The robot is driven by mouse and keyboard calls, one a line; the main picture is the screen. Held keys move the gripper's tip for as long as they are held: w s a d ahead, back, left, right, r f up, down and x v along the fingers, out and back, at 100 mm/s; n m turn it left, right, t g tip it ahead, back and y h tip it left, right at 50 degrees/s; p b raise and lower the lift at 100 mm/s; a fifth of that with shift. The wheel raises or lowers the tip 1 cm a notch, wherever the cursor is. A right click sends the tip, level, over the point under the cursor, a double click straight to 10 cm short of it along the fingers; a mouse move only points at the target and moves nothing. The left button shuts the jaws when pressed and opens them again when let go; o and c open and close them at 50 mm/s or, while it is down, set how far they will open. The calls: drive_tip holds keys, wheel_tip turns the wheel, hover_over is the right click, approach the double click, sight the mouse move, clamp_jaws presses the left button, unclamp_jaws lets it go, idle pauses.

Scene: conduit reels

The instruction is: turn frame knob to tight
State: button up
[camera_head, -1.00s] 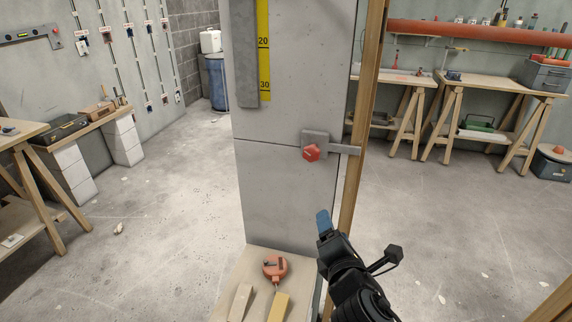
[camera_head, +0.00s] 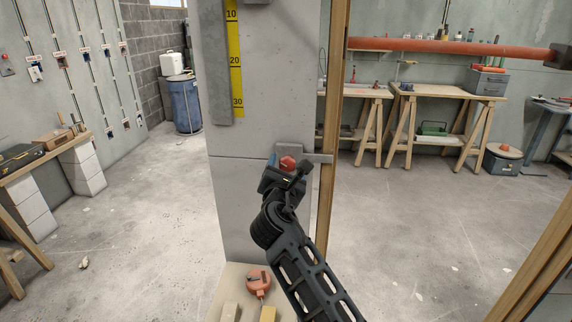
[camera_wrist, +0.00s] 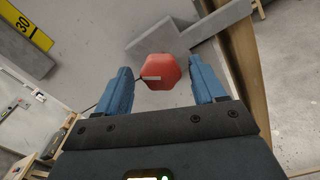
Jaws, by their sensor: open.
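The frame knob is a red, many-sided knob (camera_head: 287,163) on a grey metal bracket (camera_head: 318,158) fixed to the grey pillar beside a wooden post. In the wrist view the red knob (camera_wrist: 162,71) sits between the two blue fingers, with a pale mark line on its face pointing left. My gripper (camera_wrist: 164,88) is open, with one finger on each side of the knob and a visible gap on both sides.
The grey pillar (camera_head: 255,125) carries a yellow scale (camera_head: 235,62). A wooden post (camera_head: 334,110) stands close to the right. An orange tape measure (camera_head: 258,283) and wooden blocks lie on a ledge below. Open floor lies on both sides.

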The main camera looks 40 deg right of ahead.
drive_tip(key=shift+x, duration=0.85)
drive_tip(key=shift+c, duration=0.4)
drive_tip(key=c, duration=1)
drive_tip(key=shift+o, duration=0.2)
